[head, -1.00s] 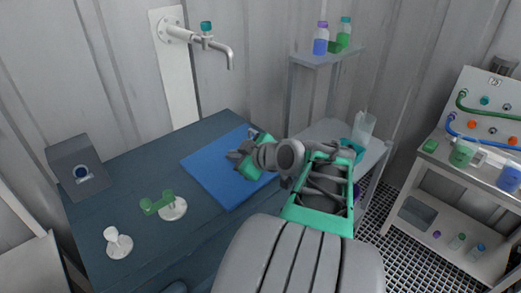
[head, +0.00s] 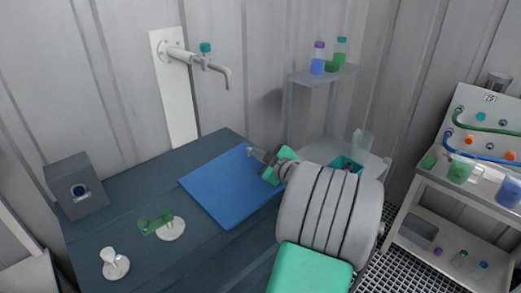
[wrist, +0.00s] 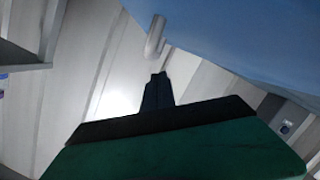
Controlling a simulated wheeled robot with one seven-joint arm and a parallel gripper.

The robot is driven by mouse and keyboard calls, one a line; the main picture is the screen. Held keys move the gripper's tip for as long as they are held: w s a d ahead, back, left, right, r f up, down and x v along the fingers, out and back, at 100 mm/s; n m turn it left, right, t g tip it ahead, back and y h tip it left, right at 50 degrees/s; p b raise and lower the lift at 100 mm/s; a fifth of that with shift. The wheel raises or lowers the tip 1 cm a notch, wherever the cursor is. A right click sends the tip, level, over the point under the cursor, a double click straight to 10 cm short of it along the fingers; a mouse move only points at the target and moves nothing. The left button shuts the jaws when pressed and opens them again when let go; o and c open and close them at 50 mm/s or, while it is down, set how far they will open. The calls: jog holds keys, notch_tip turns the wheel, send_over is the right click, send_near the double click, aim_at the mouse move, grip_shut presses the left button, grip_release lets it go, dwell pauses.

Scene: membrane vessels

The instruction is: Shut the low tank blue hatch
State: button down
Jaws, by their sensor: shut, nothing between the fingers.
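A flat blue panel (head: 222,190), which may be the blue hatch, lies on top of a low dark blue-grey unit (head: 130,190). It looks level, but I cannot tell whether it is fully seated. In the wrist view a large blue surface (wrist: 245,35), probably this panel, fills the top right. A pale rounded bar (wrist: 155,36) shows at its edge; it may be a handle. My gripper (head: 261,156) is shut and empty at the panel's far right corner. In the wrist view its dark fingers (wrist: 158,78) are together near the bar, with contact unclear.
A wall tap (head: 200,62) is above. A shelf with bottles (head: 323,75) and a bench with hoses (head: 470,175) are at right.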

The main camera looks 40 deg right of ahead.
jog(key=shift+d+f, duration=0.5)
jog(key=shift+f, duration=0.1)
jog(key=f+b, duration=0.1)
jog(key=b, duration=0.1)
jog(key=f+b, duration=0.1)
jog(key=b, duration=0.1)
jog(key=shift+d+f+b, duration=0.35)
jog(key=shift+f, duration=0.05)
jog(key=shift+r, duration=0.15)
jog(key=shift+s, duration=0.1)
